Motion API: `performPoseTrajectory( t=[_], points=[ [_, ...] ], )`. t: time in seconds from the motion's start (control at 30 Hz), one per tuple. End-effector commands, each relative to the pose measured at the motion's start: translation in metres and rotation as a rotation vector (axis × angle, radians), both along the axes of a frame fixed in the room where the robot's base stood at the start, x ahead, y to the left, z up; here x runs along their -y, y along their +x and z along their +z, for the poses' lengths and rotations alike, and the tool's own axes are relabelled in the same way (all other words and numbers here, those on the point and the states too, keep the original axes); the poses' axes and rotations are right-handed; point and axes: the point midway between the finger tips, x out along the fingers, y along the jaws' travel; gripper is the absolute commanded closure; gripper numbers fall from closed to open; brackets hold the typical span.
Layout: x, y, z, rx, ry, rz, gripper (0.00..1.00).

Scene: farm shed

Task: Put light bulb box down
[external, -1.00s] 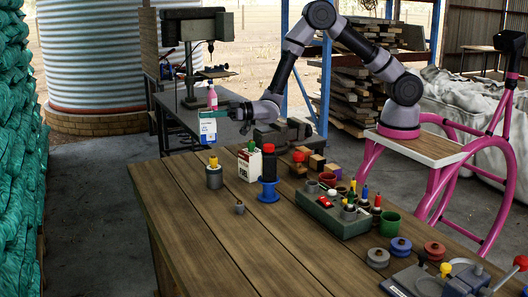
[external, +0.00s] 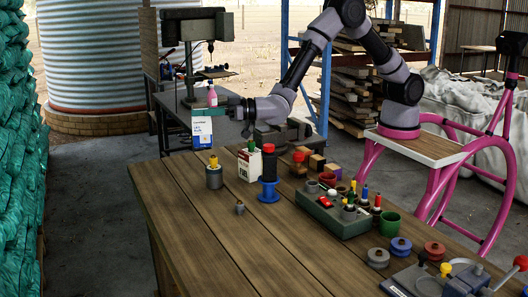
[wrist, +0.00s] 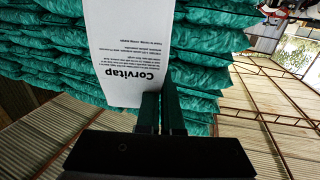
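The light bulb box (external: 202,129) is white with a blue lower part in the external view. It hangs upright in the air, seen just above the far left edge of the workbench. My gripper (external: 222,107) is shut on its top part, with the arm reaching in from the right. In the wrist view the box (wrist: 128,50) shows a white face with upside-down "Corvitap" lettering. The dark green fingers (wrist: 161,108) meet its edge there. The wooden workbench (external: 205,230) fills the lower middle of the external view.
A grey pot with a yellow top (external: 214,177), a fuel can (external: 249,165) and a blue-based, red-topped tool (external: 269,176) stand near the far edge. A green tray (external: 332,216) of items lies right of them. The bench's left front is clear.

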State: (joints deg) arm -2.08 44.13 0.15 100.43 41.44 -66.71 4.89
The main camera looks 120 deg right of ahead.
Motion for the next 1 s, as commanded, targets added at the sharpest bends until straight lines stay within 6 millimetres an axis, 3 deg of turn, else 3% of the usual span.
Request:
performPoseTrajectory(
  t=[0.03, 0.27, 0.5, 0.7, 0.93, 1.0],
  points=[
    [-0.035, 0.004, 0.001, 0.001, 0.001, 0.0, 1.0],
    [-0.161, 0.001, 0.0, 0.0, -0.001, -0.048, 1.0],
    [-0.284, -0.033, -0.008, 0.001, -0.003, -0.078, 1.0],
    [-0.349, -0.062, -0.015, 0.0, -0.003, -0.089, 1.0],
    [-0.388, -0.085, -0.02, 0.001, -0.001, -0.092, 1.0],
    [-0.384, -0.083, -0.036, -0.002, -0.004, -0.096, 1.0]
  ],
)
